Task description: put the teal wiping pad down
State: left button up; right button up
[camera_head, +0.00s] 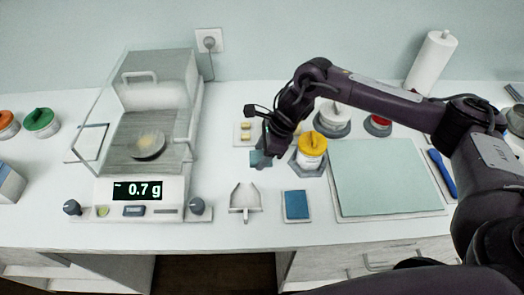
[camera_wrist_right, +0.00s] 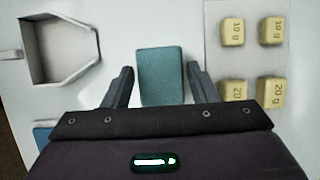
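The teal wiping pad (camera_wrist_right: 160,72) lies between the two fingers of my right gripper (camera_wrist_right: 160,82) in the wrist view. A narrow gap shows on each side of the pad, so the fingers look open and apart from it. In the head view the pad (camera_head: 256,159) is a small teal patch at the counter, partly hidden by my right gripper (camera_head: 268,152). It looks to be at counter level, though exact contact is hard to see. My left gripper is in neither view.
A tray of yellow weights (camera_wrist_right: 232,92) is close right of the pad in the wrist view. A white scoop (camera_head: 245,197), a blue pad (camera_head: 297,205), a yellow-lidded jar (camera_head: 312,150) and a balance (camera_head: 140,190) reading 0.7 g stand around. A green mat (camera_head: 385,178) lies at right.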

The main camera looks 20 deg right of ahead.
jog(key=shift+o, duration=1.1)
jog(key=shift+r, duration=0.15)
jog(key=shift+d+r+b, duration=0.25)
jog(key=shift+r+b, duration=0.05)
jog(key=shift+r, duration=0.05)
jog(key=b+v, duration=0.2)
jog(key=v, duration=0.9)
jog(key=shift+s, duration=0.15)
